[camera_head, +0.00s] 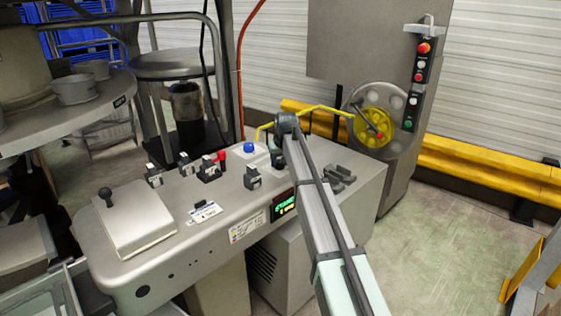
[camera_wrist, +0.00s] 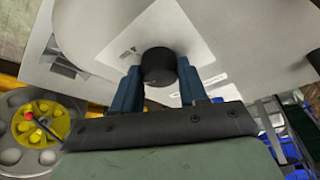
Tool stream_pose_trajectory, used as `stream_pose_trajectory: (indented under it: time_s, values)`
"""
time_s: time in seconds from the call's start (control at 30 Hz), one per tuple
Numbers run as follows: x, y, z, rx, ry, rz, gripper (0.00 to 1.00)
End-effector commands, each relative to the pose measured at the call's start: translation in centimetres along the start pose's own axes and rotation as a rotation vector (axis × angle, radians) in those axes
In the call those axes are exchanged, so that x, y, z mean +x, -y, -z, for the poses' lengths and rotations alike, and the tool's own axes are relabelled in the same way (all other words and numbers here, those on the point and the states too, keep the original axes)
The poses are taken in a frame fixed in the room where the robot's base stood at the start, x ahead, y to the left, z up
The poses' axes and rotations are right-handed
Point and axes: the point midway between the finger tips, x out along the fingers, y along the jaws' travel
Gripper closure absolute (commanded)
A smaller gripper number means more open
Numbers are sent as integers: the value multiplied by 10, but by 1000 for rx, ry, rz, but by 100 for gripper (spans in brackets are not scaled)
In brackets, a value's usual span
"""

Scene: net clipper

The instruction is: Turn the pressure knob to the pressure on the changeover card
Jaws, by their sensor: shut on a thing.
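The pressure knob (camera_wrist: 158,66) is a short black round knob on a pale plate in the wrist view. My gripper (camera_wrist: 159,72) has its two blue fingers on either side of the knob and is shut on it. In the head view my arm hides the knob and the fingertips. A small display (camera_head: 284,205) on the console front shows green and orange characters, too small to read. A white printed card (camera_head: 247,227) is on the console front, left of the display. Another small white card (camera_head: 205,212) lies on the console top. I cannot read either, nor tell which is the changeover card.
The console top (camera_head: 215,195) carries several small black-and-grey clip devices, a red knob (camera_head: 221,155) and a blue knob (camera_head: 250,148). A grey box with a black ball handle (camera_head: 105,194) stands at its left end. A yellow-hubbed wheel (camera_head: 374,125) and button panel (camera_head: 418,80) are behind.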

Motion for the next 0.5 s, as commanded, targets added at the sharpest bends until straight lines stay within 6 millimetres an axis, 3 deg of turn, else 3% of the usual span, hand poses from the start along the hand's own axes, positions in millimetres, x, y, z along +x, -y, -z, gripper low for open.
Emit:
stream_pose_trajectory:
  time_s: [0.5]
  values:
    - [0,3,1,380,2,-157,88]
